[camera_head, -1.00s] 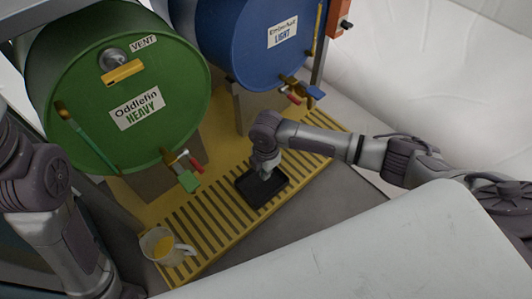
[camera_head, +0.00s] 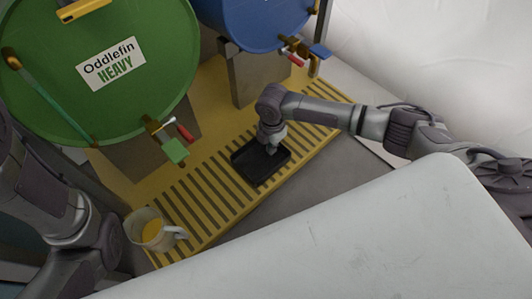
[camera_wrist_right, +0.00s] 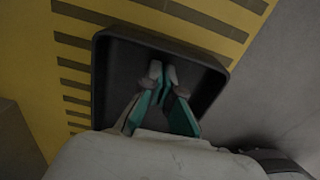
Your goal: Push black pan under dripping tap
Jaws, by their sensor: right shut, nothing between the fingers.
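The black pan (camera_head: 250,168) is a shallow square tray on the yellow slatted grate (camera_head: 215,185), between the two drums. It fills much of the right wrist view (camera_wrist_right: 200,60). My right gripper (camera_head: 270,146) is shut and empty, with its fingertips (camera_wrist_right: 163,73) over or inside the pan near its far wall; contact cannot be told. The green drum's tap (camera_head: 170,140) has a red and a green handle and is left of the pan. The blue drum's tap (camera_head: 302,52) is up and right of the pan. No drip is visible at either. My left gripper is not in view.
A pitcher (camera_head: 148,232) of yellow liquid stands at the grate's left end. The green drum (camera_head: 140,110) and blue drum (camera_head: 255,25) stand behind. Grate between pitcher and pan is clear. A large pale surface covers the foreground.

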